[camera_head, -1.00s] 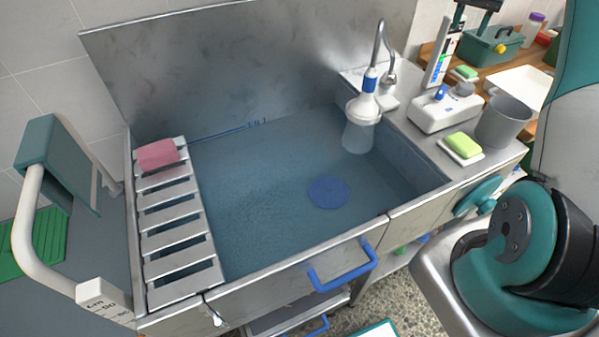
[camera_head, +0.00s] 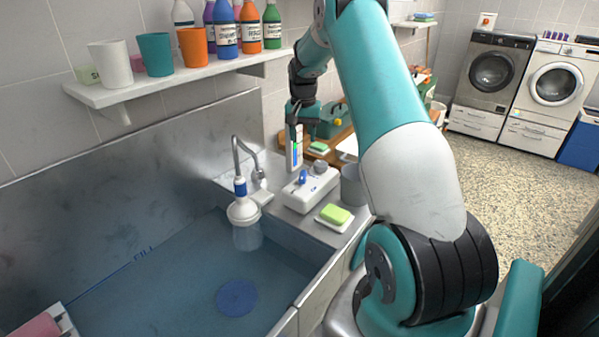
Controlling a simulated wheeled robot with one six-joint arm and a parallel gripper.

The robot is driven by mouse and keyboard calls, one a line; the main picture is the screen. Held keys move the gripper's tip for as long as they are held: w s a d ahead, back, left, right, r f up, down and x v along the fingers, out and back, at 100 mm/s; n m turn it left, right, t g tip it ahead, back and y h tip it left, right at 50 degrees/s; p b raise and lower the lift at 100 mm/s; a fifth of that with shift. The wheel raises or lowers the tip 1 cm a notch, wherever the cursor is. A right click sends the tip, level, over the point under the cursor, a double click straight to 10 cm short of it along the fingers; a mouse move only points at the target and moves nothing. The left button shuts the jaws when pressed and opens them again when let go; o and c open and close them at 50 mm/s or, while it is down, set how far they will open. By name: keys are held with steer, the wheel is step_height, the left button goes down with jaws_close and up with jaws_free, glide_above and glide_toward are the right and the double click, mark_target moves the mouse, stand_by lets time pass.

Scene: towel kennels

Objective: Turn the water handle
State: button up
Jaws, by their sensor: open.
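A white control box (camera_head: 311,189) stands on the metal ledge right of the tub, with a small blue handle (camera_head: 303,177) and a grey knob (camera_head: 320,167) on top. The blue handle looks like the water handle. My gripper (camera_head: 294,121) is small in the view, open and pointing down above and behind the box, near the top of an upright white gauge strip (camera_head: 294,150). It is apart from the handle. The tap (camera_head: 240,170) curves over the tub with a white shower head (camera_head: 243,210); a pale, see-through column below it looks like running water.
The tub (camera_head: 190,285) holds blue water. A green soap on a dish (camera_head: 335,216) and a grey cup (camera_head: 353,186) stand close to the box. A shelf (camera_head: 165,85) with cups and bottles hangs above. Washing machines (camera_head: 493,75) stand far right.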

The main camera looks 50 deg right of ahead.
mark_target(303, 174)
step_height(303, 174, down, 14)
steer(key=p, duration=0.4)
steer(key=shift+c, duration=0.5)
jaws_close()
steer(key=shift+f+m+b, duration=0.1)
steer(key=shift+m+b, duration=0.2)
steer(key=shift+b, duration=0.15)
steer(key=shift+m+b, duration=0.9)
steer(key=shift+m, duration=0.1)
steer(key=shift+m+b, duration=1.05)
steer(key=shift+m, duration=0.75)
